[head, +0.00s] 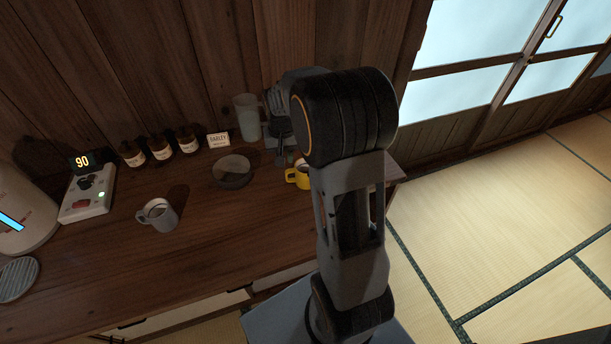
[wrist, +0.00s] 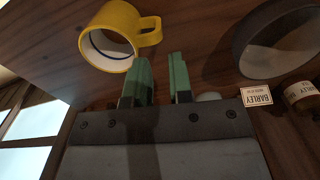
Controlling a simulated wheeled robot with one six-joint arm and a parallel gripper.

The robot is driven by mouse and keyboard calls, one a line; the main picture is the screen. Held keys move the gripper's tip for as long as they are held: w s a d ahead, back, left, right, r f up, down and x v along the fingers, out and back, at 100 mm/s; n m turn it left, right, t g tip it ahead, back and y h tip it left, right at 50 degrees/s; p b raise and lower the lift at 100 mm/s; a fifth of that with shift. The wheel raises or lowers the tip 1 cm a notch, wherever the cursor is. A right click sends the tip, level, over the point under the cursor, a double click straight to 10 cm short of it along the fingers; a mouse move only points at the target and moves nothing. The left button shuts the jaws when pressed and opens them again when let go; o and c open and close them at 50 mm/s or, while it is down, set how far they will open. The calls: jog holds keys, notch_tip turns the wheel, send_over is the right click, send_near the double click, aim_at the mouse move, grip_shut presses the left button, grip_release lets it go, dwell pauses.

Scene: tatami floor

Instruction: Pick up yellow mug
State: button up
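The yellow mug (head: 296,178) stands on the wooden counter in the head view, partly hidden behind my arm. In the wrist view the yellow mug (wrist: 103,22) is at the upper left, with its handle toward the right. My gripper (wrist: 160,58) shows two green fingers set apart, with nothing between them. The mug's handle lies just beyond the fingertips, in line with the gap. I cannot tell whether the left finger touches the mug. In the head view the fingers are mostly hidden by my arm.
A round dark dish (head: 233,184) sits left of the yellow mug. A pale mug (head: 163,217) stands farther left. A clear pitcher (head: 246,118), a BARLEY card (head: 218,140) and small brown bottles (head: 160,148) line the back.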

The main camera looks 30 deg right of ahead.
aim_at(286, 171)
jog(key=shift+f, duration=4.45)
jog(key=shift+c, duration=0.4)
grip_shut()
